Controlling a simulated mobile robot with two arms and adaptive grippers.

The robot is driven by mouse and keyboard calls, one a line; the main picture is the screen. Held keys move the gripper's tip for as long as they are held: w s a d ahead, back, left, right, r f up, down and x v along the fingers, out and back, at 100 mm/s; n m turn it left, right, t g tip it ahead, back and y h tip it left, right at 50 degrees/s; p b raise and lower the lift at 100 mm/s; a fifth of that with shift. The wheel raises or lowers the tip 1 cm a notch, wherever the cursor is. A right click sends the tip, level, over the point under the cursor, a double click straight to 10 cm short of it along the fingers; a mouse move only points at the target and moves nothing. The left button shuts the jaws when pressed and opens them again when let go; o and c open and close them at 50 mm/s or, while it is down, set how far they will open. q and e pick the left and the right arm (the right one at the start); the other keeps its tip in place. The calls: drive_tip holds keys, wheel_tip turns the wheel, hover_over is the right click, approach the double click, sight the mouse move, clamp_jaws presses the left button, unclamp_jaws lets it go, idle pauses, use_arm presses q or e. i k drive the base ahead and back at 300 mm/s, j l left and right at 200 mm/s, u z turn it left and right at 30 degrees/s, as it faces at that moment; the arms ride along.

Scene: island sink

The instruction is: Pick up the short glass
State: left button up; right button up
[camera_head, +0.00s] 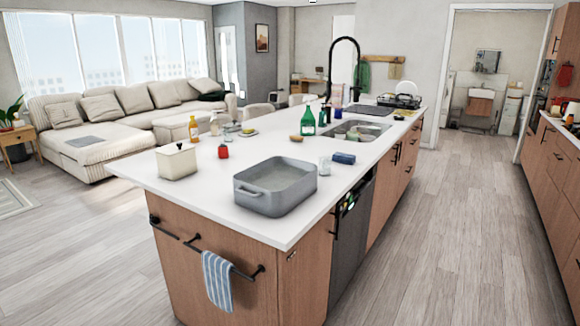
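A small, pale, clear-looking cup (324,167) stands upright on the white island top, just right of the grey roasting pan (256,199) and left of a blue sponge-like block (343,158). It looks like a short glass, but it is too small to be sure. Other glass-like items (228,127) stand farther back near the yellow bottle and are hard to make out. Neither of my grippers is in view.
The island top (150,180) also holds a white canister (177,162), a red jar (223,151), a yellow bottle (194,129), a green bottle (308,122) and a sink (356,131) with a black faucet (345,40). A striped towel (217,281) hangs in front. The right-hand floor (450,220) is clear.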

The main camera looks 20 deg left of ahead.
sight(324, 165)
drive_tip(key=i+l+u, duration=0.35)
drive_tip(key=i+l, duration=0.2)
drive_tip(key=i+l+u, duration=0.4)
drive_tip(key=i+l, duration=0.2)
drive_tip(key=l, duration=0.1)
